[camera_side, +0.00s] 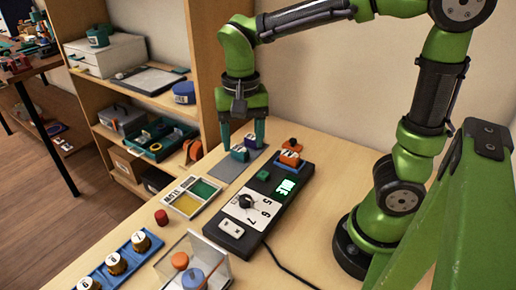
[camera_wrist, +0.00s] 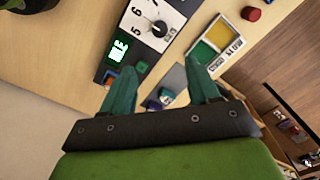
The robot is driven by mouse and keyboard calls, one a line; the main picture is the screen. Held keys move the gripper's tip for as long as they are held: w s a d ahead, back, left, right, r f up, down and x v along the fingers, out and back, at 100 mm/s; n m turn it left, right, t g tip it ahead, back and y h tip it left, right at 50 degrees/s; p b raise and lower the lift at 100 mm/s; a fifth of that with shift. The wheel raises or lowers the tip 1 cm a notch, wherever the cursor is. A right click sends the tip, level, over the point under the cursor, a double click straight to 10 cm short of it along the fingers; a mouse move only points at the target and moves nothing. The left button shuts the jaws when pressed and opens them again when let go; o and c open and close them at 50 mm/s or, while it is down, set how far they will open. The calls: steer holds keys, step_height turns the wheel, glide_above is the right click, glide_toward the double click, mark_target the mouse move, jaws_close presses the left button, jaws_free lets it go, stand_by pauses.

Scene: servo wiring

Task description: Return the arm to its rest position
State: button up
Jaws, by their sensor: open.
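My gripper (camera_side: 243,146) is open above the grey mat (camera_side: 228,173), with its teal fingers pointing down. In the wrist view my gripper (camera_wrist: 162,72) shows its two fingers spread wide apart. A small blue and teal servo-like part (camera_side: 240,154) sits on the mat just below and between the fingertips. It also shows between the fingers in the wrist view (camera_wrist: 160,98). I cannot tell whether a finger touches it. My arm reaches over from the right.
A black control box (camera_side: 262,212) with dial and lit green display stands beside the mat. Yellow-green tray (camera_side: 190,196), red cylinder (camera_side: 161,217), blue rack (camera_side: 112,264) and clear bin (camera_side: 190,262) stand nearer. A wooden shelf (camera_side: 206,60) rises behind.

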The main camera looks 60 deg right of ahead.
steer(key=s+d+r+n+t+y, duration=0.2)
steer(key=s+r+n+t, duration=0.1)
steer(key=s+n+t, duration=0.2)
steer(key=shift+s+d+r+t, duration=0.15)
steer(key=shift+s+r+t, duration=0.2)
steer(key=shift+s+t, duration=0.7)
steer(key=shift+w, duration=0.1)
stand_by(0.3)
